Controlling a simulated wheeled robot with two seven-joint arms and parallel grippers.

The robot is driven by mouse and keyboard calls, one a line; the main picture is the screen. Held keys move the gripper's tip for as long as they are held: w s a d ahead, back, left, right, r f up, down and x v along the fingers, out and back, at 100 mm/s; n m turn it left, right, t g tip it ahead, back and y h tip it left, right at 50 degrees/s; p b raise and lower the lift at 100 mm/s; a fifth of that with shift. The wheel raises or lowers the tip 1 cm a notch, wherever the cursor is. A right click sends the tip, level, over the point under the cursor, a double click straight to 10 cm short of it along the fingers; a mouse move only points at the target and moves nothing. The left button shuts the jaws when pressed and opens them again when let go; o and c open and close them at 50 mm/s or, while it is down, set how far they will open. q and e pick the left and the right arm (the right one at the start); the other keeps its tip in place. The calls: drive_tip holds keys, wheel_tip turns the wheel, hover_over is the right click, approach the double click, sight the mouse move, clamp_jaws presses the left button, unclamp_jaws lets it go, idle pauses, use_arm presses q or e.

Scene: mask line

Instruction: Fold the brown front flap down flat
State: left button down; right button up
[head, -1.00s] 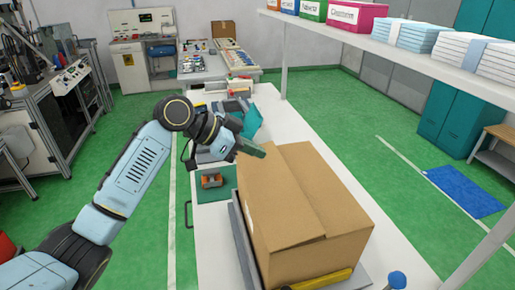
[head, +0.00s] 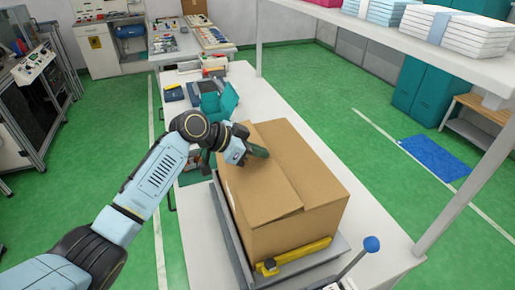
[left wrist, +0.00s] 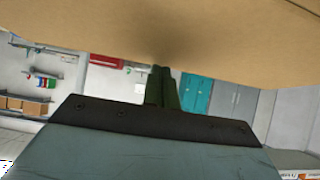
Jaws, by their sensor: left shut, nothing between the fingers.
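A brown cardboard box (head: 290,225) stands on the table with its top mostly covered. Its left brown flap (head: 258,190) lies over the top, sloping slightly, its near corner a little above the right top panel (head: 305,165). I cannot tell whether it is fully flat. My left gripper (head: 258,152) is shut and empty, at the far part of this flap. In the left wrist view, the closed fingers (left wrist: 162,88) reach up to a brown cardboard surface (left wrist: 180,35) with a dark shadow at the tips; they look in contact or very close. My right gripper is not in view.
The box sits in a grey tray-like fixture (head: 236,250) with a yellow bar (head: 295,256) in front. A blue-knobbed lever (head: 372,244) stands at the near right. Teal bins (head: 218,103) lie beyond the box. A shelf post (head: 465,185) rises to the right.

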use_arm(q)
drive_tip(key=shift+w+d+f+g+y+p, duration=0.1)
drive_tip(key=shift+d+f+g+y+p, duration=0.2)
drive_tip(key=shift+y+p, duration=0.3)
drive_tip(key=shift+d+f+b, duration=0.15)
drive_tip(key=shift+f+b, duration=0.3)
drive_tip(key=shift+f, duration=0.2)
drive_tip(key=shift+r, duration=0.15)
drive_tip(key=shift+w+r+p, duration=0.1)
drive_tip(key=shift+r+p, duration=1.15)
drive_tip(key=shift+r, duration=0.1)
drive_tip(key=r+p, duration=0.3)
drive_tip(key=shift+a+r, duration=0.2)
drive_tip(key=shift+r, duration=0.1)
drive_tip(key=b+v, duration=0.2)
drive_tip(key=v, duration=0.7)
